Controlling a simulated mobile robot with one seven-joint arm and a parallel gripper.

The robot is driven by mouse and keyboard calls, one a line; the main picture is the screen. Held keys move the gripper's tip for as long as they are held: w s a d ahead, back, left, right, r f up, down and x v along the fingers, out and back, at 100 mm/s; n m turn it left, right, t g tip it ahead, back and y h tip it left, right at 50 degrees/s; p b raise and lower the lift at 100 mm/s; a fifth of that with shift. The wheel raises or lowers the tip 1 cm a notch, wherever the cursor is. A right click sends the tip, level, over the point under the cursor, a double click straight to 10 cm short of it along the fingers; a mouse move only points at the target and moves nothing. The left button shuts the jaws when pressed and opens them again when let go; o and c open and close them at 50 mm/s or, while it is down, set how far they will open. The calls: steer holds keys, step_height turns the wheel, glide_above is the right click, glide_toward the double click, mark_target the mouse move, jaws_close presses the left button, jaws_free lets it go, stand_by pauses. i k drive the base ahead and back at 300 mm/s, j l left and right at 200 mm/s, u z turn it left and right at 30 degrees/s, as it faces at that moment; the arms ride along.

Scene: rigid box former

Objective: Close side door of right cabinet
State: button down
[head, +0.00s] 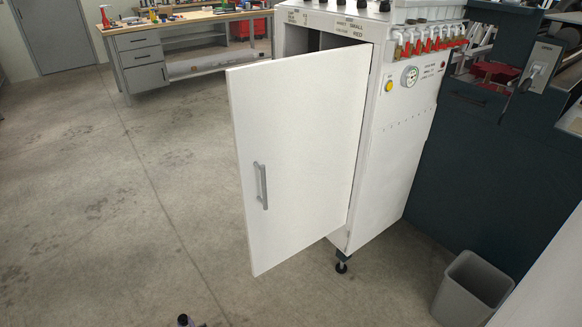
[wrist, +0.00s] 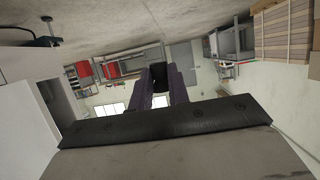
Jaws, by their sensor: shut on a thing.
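The white right cabinet (head: 392,150) stands at centre right in the head view. Its side door (head: 300,140) stands open, swung out toward the left, with a dark gap (head: 335,42) at the top between door and cabinet. A grey vertical bar handle (head: 261,187) sits near the door's free edge, and nothing touches it. My gripper (wrist: 160,76) shows in the wrist view as two dark purple fingers, shut on a dark thing between their tips that I cannot identify.
A grey waste bin (head: 470,288) stands to the right of the cabinet, before a dark panel (head: 440,170). A workbench (head: 140,60) with drawers is at the back left. The concrete floor (head: 110,200) left of the door is clear. The wrist view is upside down.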

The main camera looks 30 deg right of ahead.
mark_target(296, 121)
steer(key=i+j+u, duration=0.1)
steer(key=u, duration=0.35)
steer(key=i+u, duration=0.25)
steer(key=u, duration=0.2)
steer(key=i+j+z, duration=0.1)
steer(key=i, duration=0.95)
steer(key=i+z, duration=0.25)
steer(key=i, duration=0.25)
steer(key=i+z, duration=0.25)
steer(key=i, duration=0.2)
steer(key=i+z, duration=0.25)
steer(key=i, duration=0.25)
steer(key=i+j+z, duration=0.2)
steer(key=i, duration=0.3)
steer(key=i+z, duration=0.25)
steer(key=i, duration=0.25)
steer(key=i+z, duration=0.25)
steer(key=i, duration=0.25)
steer(key=i+l+z, duration=0.1)
steer(key=z, duration=3.2)
